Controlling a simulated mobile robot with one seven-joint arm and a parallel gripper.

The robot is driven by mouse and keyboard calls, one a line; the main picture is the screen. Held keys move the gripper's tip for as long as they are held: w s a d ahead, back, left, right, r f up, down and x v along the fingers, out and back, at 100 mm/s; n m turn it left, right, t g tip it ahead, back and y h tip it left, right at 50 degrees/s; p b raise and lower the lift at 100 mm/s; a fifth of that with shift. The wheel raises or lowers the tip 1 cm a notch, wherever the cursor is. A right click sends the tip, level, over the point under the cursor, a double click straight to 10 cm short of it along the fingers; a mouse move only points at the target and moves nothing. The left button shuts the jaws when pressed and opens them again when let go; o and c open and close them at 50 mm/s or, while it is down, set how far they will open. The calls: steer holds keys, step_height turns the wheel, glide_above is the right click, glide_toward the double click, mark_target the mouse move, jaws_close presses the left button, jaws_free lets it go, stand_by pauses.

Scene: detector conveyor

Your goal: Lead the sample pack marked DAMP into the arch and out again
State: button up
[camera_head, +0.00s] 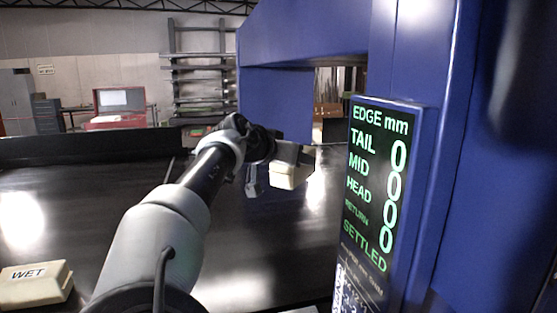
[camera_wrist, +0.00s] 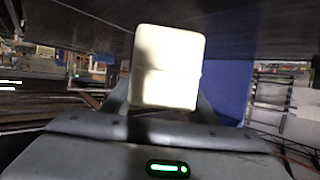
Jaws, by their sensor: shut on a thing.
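My gripper (camera_head: 268,180) is shut on a cream pack (camera_head: 291,176), just in front of the blue arch's opening, above or on the black belt. The pack also shows between the jaws in the wrist view (camera_wrist: 167,70); no marking is readable on its visible faces. Another cream pack, marked WET (camera_head: 38,284), lies at the lower left of the head view. The blue arch (camera_head: 330,35) spans the belt. Its display (camera_head: 377,190) reads EDGE mm, with TAIL, MID, HEAD and RETURN at 0, and SETTLED below.
The black belt (camera_head: 120,210) is mostly bare left of my arm. The arch's near post (camera_head: 440,120) and display stand close to my arm on the right. A red bench with a monitor (camera_head: 120,105) and metal shelves (camera_head: 200,70) stand far behind.

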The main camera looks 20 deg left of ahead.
steer(key=w+d, duration=0.9)
steer(key=d, duration=0.5)
steer(key=s+a, duration=0.7)
steer(key=a, duration=0.4)
steer(key=s+a, duration=0.7)
steer(key=a, duration=0.4)
steer(key=s+a, duration=0.8)
steer(key=a, duration=0.3)
steer(key=shift+a, duration=0.1)
